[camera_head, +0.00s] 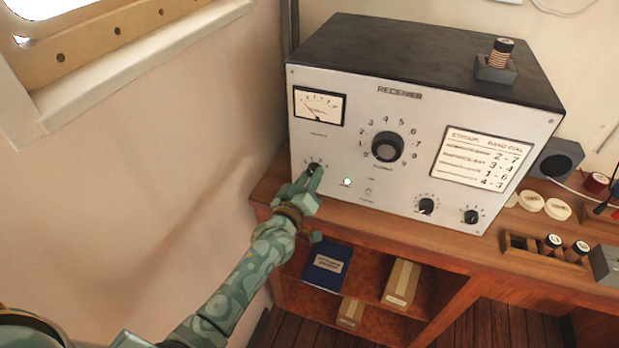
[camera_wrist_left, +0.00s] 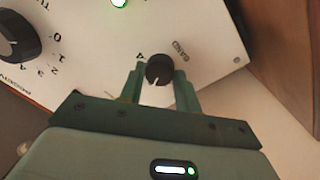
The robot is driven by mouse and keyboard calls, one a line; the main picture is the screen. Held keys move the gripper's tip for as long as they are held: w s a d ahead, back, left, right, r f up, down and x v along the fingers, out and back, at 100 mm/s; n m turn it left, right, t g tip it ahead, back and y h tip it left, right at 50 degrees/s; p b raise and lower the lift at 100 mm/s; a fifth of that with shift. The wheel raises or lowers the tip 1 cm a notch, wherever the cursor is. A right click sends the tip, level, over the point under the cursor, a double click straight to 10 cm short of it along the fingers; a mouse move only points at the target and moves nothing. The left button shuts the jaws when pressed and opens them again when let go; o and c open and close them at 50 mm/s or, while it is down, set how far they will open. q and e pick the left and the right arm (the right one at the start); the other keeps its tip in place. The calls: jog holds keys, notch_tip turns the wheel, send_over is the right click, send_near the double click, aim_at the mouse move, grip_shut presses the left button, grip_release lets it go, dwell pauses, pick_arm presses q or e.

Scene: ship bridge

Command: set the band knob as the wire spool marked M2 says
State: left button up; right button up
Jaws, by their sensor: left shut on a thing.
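The receiver (camera_head: 335,172) is a silver-fronted box with a black top. Its band knob (camera_wrist_left: 159,70), small and black with a white pointer line, sits at the front's lower left. My left gripper (camera_head: 314,178) is shut on this knob, one finger on each side; in the wrist view its fingers (camera_wrist_left: 160,88) flank it. Most scale marks are hidden there. One wire spool (camera_head: 501,52) stands in a grey holder on the receiver. Two more spools (camera_head: 550,243) (camera_head: 579,250) lie in a wooden tray; I cannot read which is M2. My right gripper is out of view.
A card (camera_head: 482,158) on the receiver lists band and dial pairs: 2-7, 3-4, 1-6, 4-3. A large dial knob (camera_head: 387,148), a green lamp (camera_head: 347,181) and two small knobs (camera_head: 426,206) (camera_head: 471,217) share the front. A wall is close at left.

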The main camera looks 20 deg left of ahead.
pick_arm(q)
jog(key=o, duration=1)
jog(key=shift+c, duration=0.2)
jog(key=shift+s, duration=0.1)
jog(key=s+p, duration=0.1)
jog(key=s, duration=1.5)
jog(key=shift+a+f, duration=0.45)
